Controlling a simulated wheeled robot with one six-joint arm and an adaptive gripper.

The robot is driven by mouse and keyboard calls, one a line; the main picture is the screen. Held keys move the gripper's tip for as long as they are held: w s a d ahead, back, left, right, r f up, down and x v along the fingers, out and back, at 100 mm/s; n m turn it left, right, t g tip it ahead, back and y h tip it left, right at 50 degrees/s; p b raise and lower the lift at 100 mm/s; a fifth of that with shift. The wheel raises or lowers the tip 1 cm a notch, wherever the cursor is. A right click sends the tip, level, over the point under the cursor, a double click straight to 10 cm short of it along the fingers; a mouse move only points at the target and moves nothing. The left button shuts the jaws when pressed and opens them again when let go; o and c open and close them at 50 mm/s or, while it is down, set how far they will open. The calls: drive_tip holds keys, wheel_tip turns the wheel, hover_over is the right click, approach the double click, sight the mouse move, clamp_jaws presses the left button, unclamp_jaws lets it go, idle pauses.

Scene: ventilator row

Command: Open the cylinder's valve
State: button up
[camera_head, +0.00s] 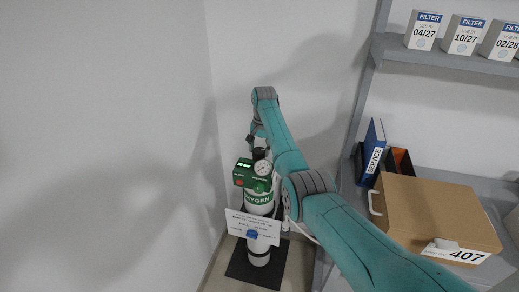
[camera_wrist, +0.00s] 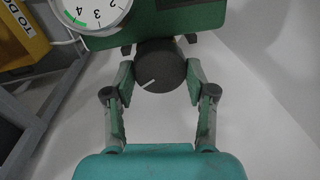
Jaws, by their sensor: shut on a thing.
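The oxygen cylinder (camera_head: 259,207) stands upright in the corner, white with a green band lettered OXYGEN. On its top is a green valve head (camera_head: 244,175) with a round white gauge (camera_head: 263,168); the gauge face (camera_wrist: 90,12) also shows in the wrist view. The dark round valve knob (camera_wrist: 160,66) carries a white line pointing to the lower left. My gripper (camera_wrist: 160,82) has a finger on each side of the knob and is shut on it. In the head view my gripper is above the valve head, partly hidden by my arm.
A sign (camera_head: 252,227) hangs on the cylinder's front. A dark mat (camera_head: 243,270) lies under it. To the right, a grey shelf (camera_head: 440,58) holds filter boxes, with a blue binder (camera_head: 373,147) and a cardboard box (camera_head: 435,212) lower down. Walls stand close behind the cylinder.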

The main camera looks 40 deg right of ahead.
drive_tip(key=m, duration=0.4)
drive_tip(key=shift+f, duration=0.1)
drive_tip(key=m, duration=0.4)
drive_tip(key=shift+h, duration=0.3)
drive_tip(key=m, duration=0.3)
drive_tip(key=shift+s+a+m, duration=0.1)
drive_tip(key=shift+m, duration=2.1)
drive_tip(key=o, duration=1.1)
drive_tip(key=shift+o, duration=0.3)
